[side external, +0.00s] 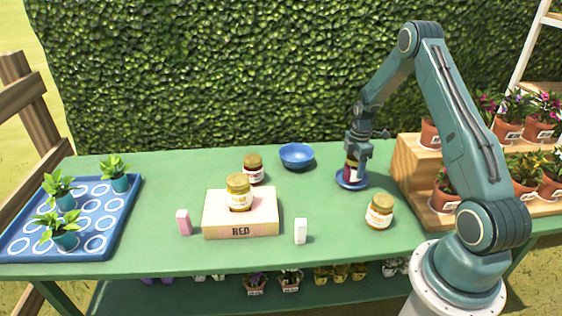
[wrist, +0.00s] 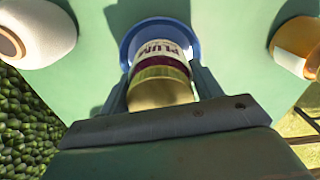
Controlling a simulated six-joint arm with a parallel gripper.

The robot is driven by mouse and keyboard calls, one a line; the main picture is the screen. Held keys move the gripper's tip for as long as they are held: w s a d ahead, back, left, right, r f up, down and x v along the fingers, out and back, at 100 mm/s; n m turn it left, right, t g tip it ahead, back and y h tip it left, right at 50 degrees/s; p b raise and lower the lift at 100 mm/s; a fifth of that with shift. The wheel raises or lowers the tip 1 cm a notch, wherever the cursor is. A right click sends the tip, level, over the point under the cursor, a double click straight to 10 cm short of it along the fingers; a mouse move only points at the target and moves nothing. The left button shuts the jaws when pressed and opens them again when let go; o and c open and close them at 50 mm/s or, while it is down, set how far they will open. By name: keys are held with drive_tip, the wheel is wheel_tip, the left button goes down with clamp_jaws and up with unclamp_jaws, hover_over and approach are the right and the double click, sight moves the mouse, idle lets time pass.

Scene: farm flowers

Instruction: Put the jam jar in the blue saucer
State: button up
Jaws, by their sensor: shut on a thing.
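The jam jar (side external: 351,170) has dark contents and sits between the fingers of my gripper (side external: 356,156), upright. In the wrist view the jar (wrist: 160,66) shows a gold lid and a label reading PLUM, with a finger on each side. My gripper (wrist: 164,88) is shut on it. The blue saucer (side external: 352,184) is directly under the jar; its rim also shows around the jar's base in the wrist view (wrist: 127,45). I cannot tell for sure whether the jar's base touches the saucer.
A blue bowl (side external: 297,156) and a dark jar (side external: 253,170) stand left of the saucer. A yellow jar (side external: 239,193) sits on a box (side external: 240,224). Another jar (side external: 380,212) stands in front. A wooden stand (side external: 408,160) with potted flowers is close on the right.

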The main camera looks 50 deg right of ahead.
drive_tip(key=shift+f, duration=0.15)
drive_tip(key=o, duration=1.3)
wheel_tip(320, 180, up, 12)
drive_tip(key=shift+r, duration=0.15)
drive_tip(key=shift+a, duration=0.1)
idle(0.4)
